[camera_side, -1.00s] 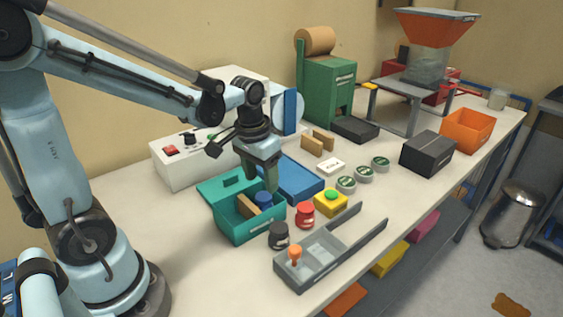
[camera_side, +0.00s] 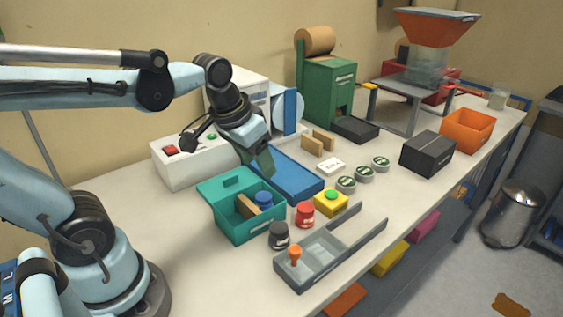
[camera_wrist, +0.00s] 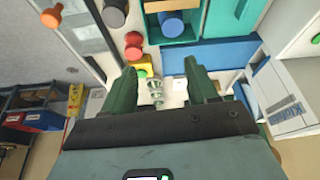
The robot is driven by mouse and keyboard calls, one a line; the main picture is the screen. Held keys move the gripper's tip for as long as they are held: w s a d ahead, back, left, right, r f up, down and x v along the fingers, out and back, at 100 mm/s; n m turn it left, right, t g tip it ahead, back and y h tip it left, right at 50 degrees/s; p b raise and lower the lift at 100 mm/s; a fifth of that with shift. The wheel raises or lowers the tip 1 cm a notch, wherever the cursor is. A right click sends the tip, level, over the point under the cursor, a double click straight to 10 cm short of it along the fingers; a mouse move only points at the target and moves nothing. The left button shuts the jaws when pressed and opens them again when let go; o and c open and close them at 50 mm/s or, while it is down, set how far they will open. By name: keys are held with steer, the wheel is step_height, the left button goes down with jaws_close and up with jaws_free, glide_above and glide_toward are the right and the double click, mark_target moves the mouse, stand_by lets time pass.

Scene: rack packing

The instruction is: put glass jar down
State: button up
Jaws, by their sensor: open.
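A small blue-topped jar (camera_side: 264,200) stands in the open teal box (camera_side: 238,229), beside a brown divider; it also shows in the wrist view (camera_wrist: 172,25). Its lower part is hidden by the box wall, and I cannot tell whether it is glass. A clear glass jar (camera_side: 497,98) stands at the far right end of the bench. My gripper (camera_side: 263,163) is tilted in the air above and behind the teal box, clear of the jar. In the wrist view its green fingers (camera_wrist: 161,85) are apart with nothing held between them.
A grey tray (camera_side: 325,262) with an orange-knobbed stamp lies in front. A blue tray (camera_side: 290,180) lies behind.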

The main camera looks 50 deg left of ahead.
steer(key=d+t, duration=0.1)
steer(key=s+d+f+m+t, duration=0.1)
steer(key=t, duration=0.1)
steer(key=shift+s+d+f, duration=0.1)
steer(key=shift+s+f, duration=0.2)
